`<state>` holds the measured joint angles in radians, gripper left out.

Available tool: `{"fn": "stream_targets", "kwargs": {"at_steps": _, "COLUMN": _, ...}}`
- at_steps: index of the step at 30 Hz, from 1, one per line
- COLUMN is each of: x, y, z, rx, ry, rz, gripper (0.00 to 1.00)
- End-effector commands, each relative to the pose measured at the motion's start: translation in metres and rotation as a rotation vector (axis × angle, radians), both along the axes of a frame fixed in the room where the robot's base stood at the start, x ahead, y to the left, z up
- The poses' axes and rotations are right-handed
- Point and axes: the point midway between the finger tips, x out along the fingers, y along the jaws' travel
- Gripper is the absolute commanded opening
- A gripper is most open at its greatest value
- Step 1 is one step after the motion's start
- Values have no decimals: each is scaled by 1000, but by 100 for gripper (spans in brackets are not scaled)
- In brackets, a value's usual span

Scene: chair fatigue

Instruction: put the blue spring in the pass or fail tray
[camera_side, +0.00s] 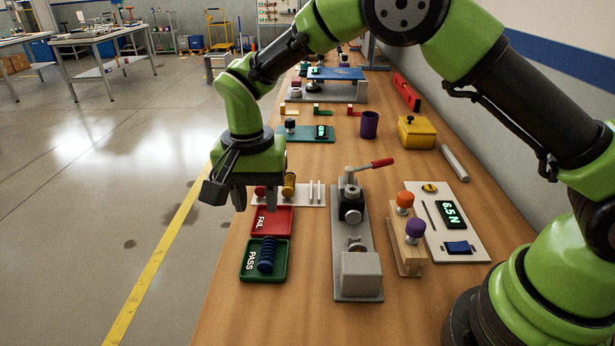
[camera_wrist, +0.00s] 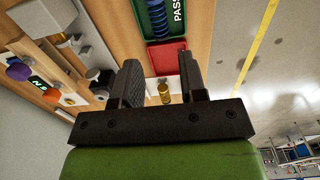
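The blue spring (camera_side: 266,255) lies in the green PASS tray (camera_side: 250,274) near the table's left edge. In the wrist view the spring (camera_wrist: 157,18) also shows in the PASS tray (camera_wrist: 176,28) at the top. The red FAIL tray (camera_side: 284,221) adjoins the PASS tray on its far side and looks empty, though it is partly hidden. My gripper (camera_side: 256,206) is above the far side of the FAIL tray, apart from the spring. Its two fingers are spread with nothing between them, as the wrist view of the gripper (camera_wrist: 160,72) shows.
A white rack (camera_side: 303,200) with a yellow spring (camera_side: 289,184) and a red one stands just beyond the trays, close to my gripper. A grey press with a red handle (camera_side: 382,163) stands to the right.

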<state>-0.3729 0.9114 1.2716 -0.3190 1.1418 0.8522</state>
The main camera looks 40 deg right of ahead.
Motion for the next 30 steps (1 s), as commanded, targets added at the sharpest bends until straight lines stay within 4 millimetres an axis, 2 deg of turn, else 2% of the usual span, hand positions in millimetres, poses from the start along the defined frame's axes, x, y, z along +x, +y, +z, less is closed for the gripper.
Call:
{"fn": "stream_targets", "kwargs": {"at_steps": 4, "x": 0, "y": 0, "z": 2, "rx": 1, "ry": -2, "rz": 1, "gripper": 39}}
{"fn": "stream_targets", "kwargs": {"at_steps": 7, "x": -1, "y": -4, "z": 15, "rx": 14, "ry": -19, "rz": 11, "gripper": 39}}
{"fn": "stream_targets", "kwargs": {"at_steps": 11, "x": -10, "y": -20, "z": 58, "rx": 51, "ry": -79, "rz": 48, "gripper": 39}}
{"fn": "stream_targets", "kwargs": {"at_steps": 14, "x": -27, "y": -38, "z": 100, "rx": 85, "ry": -147, "rz": 96, "gripper": 39}}
{"fn": "stream_targets", "kwargs": {"at_steps": 18, "x": -63, "y": -64, "z": 148, "rx": 118, "ry": -251, "rz": 167, "gripper": 39}}
{"fn": "stream_targets", "kwargs": {"at_steps": 21, "x": -94, "y": -80, "z": 173, "rx": 127, "ry": -333, "rz": 216, "gripper": 39}}
{"fn": "stream_targets", "kwargs": {"at_steps": 25, "x": -138, "y": -97, "z": 192, "rx": 123, "ry": -441, "rz": 280, "gripper": 39}}
{"fn": "stream_targets", "kwargs": {"at_steps": 30, "x": -189, "y": -110, "z": 195, "rx": 94, "ry": -568, "rz": 355, "gripper": 39}}
